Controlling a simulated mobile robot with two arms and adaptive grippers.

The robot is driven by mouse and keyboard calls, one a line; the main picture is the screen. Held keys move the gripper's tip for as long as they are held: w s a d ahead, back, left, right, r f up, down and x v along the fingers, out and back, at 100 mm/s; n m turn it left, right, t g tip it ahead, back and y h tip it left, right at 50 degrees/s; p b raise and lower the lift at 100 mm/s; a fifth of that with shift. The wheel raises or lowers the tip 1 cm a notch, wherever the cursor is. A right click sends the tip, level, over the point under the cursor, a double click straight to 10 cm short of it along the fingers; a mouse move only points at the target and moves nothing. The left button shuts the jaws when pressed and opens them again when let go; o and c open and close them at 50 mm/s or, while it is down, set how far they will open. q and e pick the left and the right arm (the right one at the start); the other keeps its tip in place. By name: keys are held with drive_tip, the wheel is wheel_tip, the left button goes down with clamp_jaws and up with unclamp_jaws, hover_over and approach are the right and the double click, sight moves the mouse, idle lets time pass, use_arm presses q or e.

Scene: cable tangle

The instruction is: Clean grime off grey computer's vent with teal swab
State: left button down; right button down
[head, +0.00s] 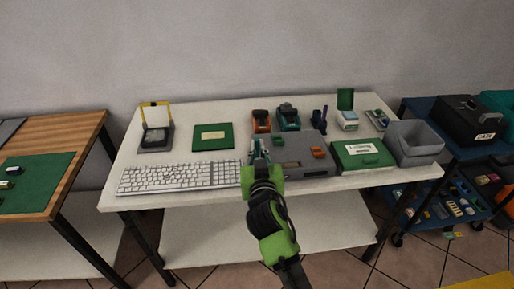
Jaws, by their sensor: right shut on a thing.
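The grey computer (290,146) lies on the white table, right of the keyboard, with orange parts on its top and right side. My right gripper (259,157) is at the computer's left edge and partly covers it. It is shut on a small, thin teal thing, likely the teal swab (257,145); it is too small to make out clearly. I cannot tell whether its tip touches the computer. The vent and any grime on it cannot be made out. My left gripper is not in view.
A white keyboard (180,177) lies left of the gripper. A green box (362,154) and a grey bin (415,144) stand to the right. Orange (261,121) and teal (288,117) items stand close behind the computer. A green mat (212,137) lies behind the keyboard.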

drive_tip(key=shift+s+a, duration=0.2)
drive_tip(key=shift+a, duration=0.4)
drive_tip(key=shift+s+a, duration=0.2)
drive_tip(key=shift+a, duration=0.35)
drive_tip(key=d+p, duration=0.3)
drive_tip(key=d, duration=0.4)
drive_tip(key=shift+w+d, duration=0.15)
drive_tip(key=shift+w, duration=0.25)
drive_tip(key=d+p, duration=0.1)
drive_tip(key=d, duration=0.2)
drive_tip(key=shift+w+d+f+p, duration=0.1)
drive_tip(key=shift+w+d+p, duration=0.25)
drive_tip(key=shift+w+d, duration=0.05)
drive_tip(key=shift+d, duration=0.15)
drive_tip(key=shift+d+f, duration=0.1)
drive_tip(key=shift+d, duration=0.45)
drive_tip(key=shift+d+p, duration=0.1)
drive_tip(key=shift+p, duration=0.2)
